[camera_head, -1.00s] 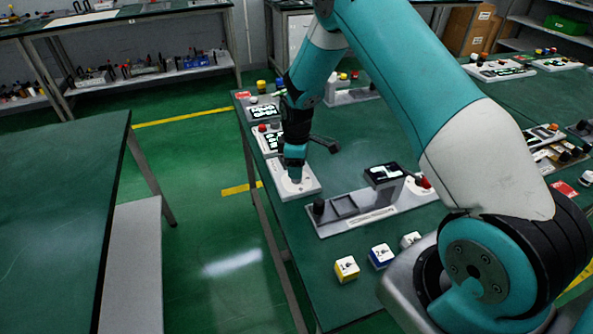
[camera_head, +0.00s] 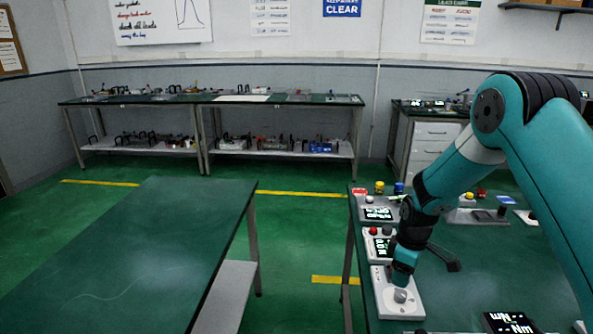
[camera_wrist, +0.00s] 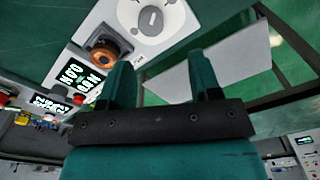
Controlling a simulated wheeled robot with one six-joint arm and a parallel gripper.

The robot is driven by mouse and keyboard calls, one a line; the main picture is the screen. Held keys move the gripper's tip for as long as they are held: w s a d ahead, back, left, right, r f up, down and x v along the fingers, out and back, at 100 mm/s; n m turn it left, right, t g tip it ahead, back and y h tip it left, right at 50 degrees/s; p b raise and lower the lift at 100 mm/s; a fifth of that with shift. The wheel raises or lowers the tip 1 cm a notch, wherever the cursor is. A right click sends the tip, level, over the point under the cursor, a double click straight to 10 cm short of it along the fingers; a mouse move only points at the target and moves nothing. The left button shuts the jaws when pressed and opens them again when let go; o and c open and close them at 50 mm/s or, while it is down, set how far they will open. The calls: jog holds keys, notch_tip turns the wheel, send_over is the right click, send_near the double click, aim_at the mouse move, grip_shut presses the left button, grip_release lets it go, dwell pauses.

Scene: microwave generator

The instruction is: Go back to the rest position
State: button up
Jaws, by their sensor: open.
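My gripper (camera_head: 402,280) is over the white panel (camera_head: 384,302) with a round grey knob (camera_head: 400,296), at the left edge of the green table on the right. In the wrist view my gripper (camera_wrist: 163,70) shows two teal fingers spread apart with nothing between them. The grey knob (camera_wrist: 151,20) on its white dial lies beyond the fingertips there. I cannot tell how small the gap between fingers and knob is.
Beside the panel stand other panels with lit displays (camera_head: 379,246), and a dark handle-like part (camera_head: 446,258) lies right of my wrist. A bare green table (camera_head: 120,260) is at the left, with green floor (camera_head: 300,237) between. Shelved benches (camera_head: 210,100) line the back wall.

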jog(key=s+a+r+m+y, duration=0.1)
jog(key=s+a+r, duration=0.45)
jog(key=r, duration=0.35)
jog(key=s+a+r+m+y, duration=0.1)
jog(key=s+a+r, duration=0.45)
jog(key=r, duration=0.35)
jog(key=s+a+r+y, duration=0.1)
jog(key=s+a+r, duration=0.2)
jog(key=s, duration=0.6)
jog(key=s+a+r+m+y, duration=0.1)
jog(key=s+a+r, duration=0.2)
jog(key=s, duration=0.7)
notch_tip(320, 180, up, 2)
jog(key=shift+s+r, duration=0.1)
jog(key=shift+s, duration=0.15)
jog(key=shift+d, duration=0.1)
